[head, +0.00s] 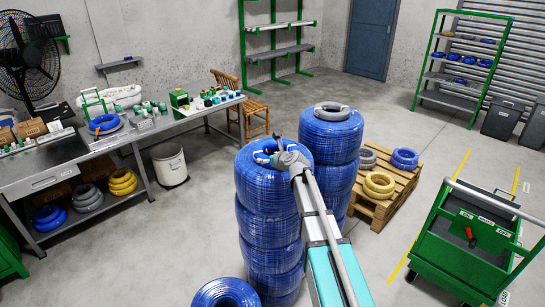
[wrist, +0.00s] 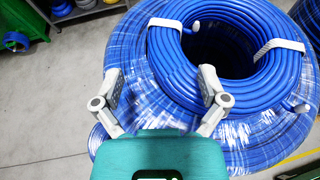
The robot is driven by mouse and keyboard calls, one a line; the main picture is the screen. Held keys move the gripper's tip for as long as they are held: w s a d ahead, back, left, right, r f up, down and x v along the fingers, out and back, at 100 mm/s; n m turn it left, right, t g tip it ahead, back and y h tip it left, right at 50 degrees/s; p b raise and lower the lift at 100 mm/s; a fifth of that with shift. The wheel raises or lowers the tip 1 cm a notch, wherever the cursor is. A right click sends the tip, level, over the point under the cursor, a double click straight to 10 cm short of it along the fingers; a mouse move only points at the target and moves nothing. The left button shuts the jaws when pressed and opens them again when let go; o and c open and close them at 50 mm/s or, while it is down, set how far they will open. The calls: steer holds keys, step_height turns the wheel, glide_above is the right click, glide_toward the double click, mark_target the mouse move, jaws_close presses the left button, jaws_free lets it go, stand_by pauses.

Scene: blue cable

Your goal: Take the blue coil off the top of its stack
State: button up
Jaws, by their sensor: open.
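The blue coil (wrist: 166,58), bound with white ties, lies flat on a large wrapped blue roll (wrist: 130,45) in the wrist view. In the head view the coil (head: 259,156) is partly hidden by my gripper (head: 279,160), on top of the front stack (head: 266,225). My gripper also shows in the wrist view (wrist: 160,88), open and empty. Its left finger is over the roll outside the coil, and its right finger is over the coil's band near the hole. I cannot tell how far above they are.
A second blue stack (head: 334,145) with a grey coil (head: 332,111) on top stands close behind. A pallet (head: 385,200) with several coils, a green cart (head: 460,240) and a workbench (head: 100,140) stand around. Open floor lies between bench and stacks.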

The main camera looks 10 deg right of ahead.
mark_target(262, 155)
steer(key=shift+w, duration=0.15)
steer(key=x, duration=0.1)
steer(key=b+x, duration=0.1)
steer(key=x, duration=0.2)
steer(key=shift+w+d+b, duration=0.2)
steer(key=shift+d+b, duration=0.05)
steer(key=shift+b, duration=0.05)
steer(key=shift+w+a+f, duration=0.15)
steer(key=shift+w+a, duration=0.15)
steer(key=shift+w, duration=0.15)
steer(key=shift+s, duration=0.1)
jaws_close()
stand_by(0.5)
